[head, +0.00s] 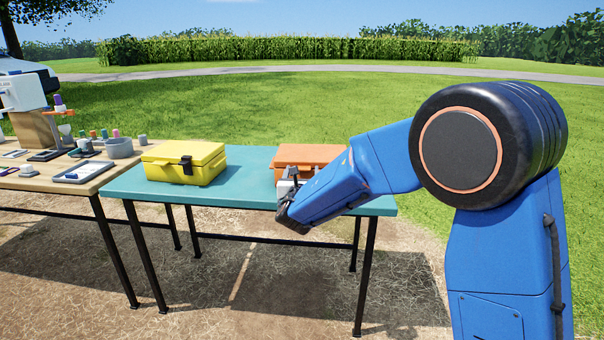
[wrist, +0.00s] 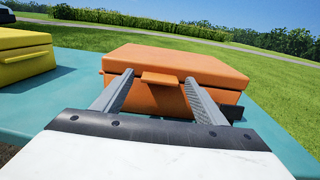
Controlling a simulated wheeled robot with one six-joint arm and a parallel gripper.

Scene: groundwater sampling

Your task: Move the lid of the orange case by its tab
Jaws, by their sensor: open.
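The orange case (head: 309,154) stands at the right end of the teal table, partly hidden by my arm in the head view. In the wrist view the orange case (wrist: 150,97) faces me with its lid (wrist: 180,62) down. The lid's tab (wrist: 160,79) sticks out from the middle of the front edge. My gripper (wrist: 163,85) is open, with one finger on each side of the tab and a gap to it on both sides. In the head view my gripper (head: 285,186) is at the front of the case.
A yellow case (head: 185,162) stands on the teal table (head: 240,176), left of the orange one. A wooden table (head: 45,177) with several instruments and bottles is further left. Bare teal tabletop lies between the two cases. Grass and a hedge lie behind.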

